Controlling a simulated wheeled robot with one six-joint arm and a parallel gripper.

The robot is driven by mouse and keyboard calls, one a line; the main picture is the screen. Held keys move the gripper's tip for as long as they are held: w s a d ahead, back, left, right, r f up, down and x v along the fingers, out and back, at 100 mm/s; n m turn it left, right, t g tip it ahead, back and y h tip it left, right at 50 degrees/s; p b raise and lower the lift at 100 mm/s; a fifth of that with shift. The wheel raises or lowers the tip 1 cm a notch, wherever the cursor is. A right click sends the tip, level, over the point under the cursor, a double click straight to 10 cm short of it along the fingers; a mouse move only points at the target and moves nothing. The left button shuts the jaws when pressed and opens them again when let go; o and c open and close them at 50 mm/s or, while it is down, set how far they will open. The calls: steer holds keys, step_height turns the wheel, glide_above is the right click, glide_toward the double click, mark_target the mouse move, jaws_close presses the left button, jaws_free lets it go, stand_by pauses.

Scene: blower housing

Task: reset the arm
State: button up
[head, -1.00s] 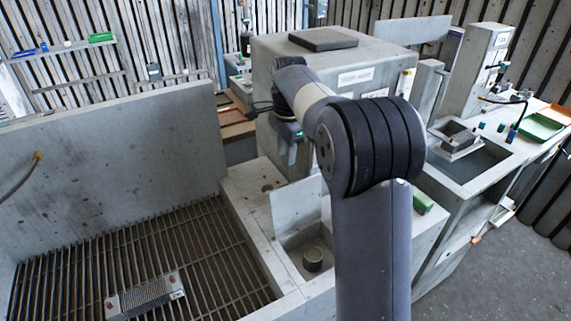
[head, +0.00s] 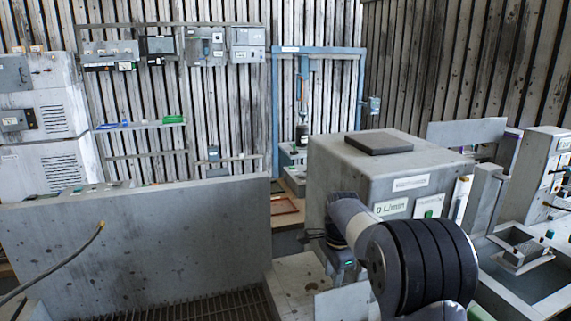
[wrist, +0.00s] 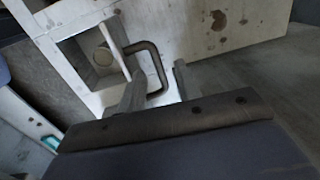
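My gripper (head: 343,272) hangs at the end of my arm in front of the grey box (head: 345,165), above the pale bench top (head: 296,290). In the wrist view my gripper (wrist: 157,90) shows two grey fingers with a clear gap between them. A dark bent handle (wrist: 158,65) shows near and behind the fingertips, beside an upright pale panel (wrist: 115,35). I see nothing clamped between the fingers. The panel's top also shows in the head view (head: 340,301), partly behind my arm.
A square recess (wrist: 88,60) with a round post lies beside the panel. A tall grey wall (head: 140,250) and a slatted grate (head: 215,308) are at left. A sink-like basin (head: 530,285) is at right. A blue frame (head: 320,50) stands behind.

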steer(key=shift+f, duration=1.5)
steer(key=shift+r, duration=0.2)
